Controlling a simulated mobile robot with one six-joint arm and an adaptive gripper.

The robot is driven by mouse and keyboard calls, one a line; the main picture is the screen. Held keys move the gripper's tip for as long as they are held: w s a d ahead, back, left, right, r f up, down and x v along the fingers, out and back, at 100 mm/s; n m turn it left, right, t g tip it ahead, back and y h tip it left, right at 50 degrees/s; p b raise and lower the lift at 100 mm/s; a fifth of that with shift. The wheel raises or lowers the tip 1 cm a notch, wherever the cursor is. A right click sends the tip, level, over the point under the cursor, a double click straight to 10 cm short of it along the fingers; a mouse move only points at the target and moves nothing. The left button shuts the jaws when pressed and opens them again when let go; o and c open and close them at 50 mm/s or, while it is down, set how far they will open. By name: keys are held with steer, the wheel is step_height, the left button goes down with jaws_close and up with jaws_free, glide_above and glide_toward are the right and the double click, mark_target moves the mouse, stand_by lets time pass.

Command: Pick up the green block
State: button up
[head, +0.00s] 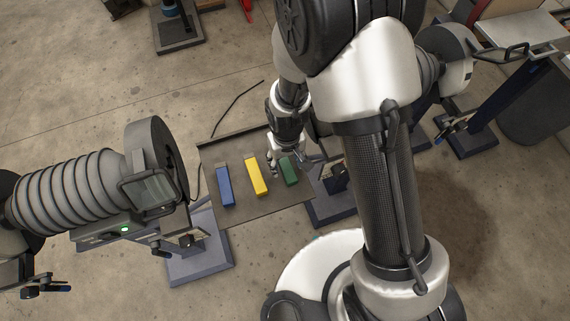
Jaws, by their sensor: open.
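The green block (289,172) lies on a dark flat tray (240,207), at the right end of a row of blocks. My gripper (285,168) is open and reaches down at the green block, over its upper part. The fingers overlap the block in this view, and I cannot tell whether they touch it. Part of the block's far end is hidden by the gripper.
A yellow block (257,178) and a blue block (224,187) lie left of the green one. A ribbed cylindrical machine (80,192) stands at the left. A bench (520,35) stands at the upper right. Open concrete floor (80,100) shows beyond the tray.

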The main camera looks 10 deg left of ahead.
mark_target(285, 164)
step_height(285, 164, down, 2)
steer(key=shift+f, duration=0.2)
steer(key=shift+c, duration=0.3)
steer(key=c, duration=1.1)
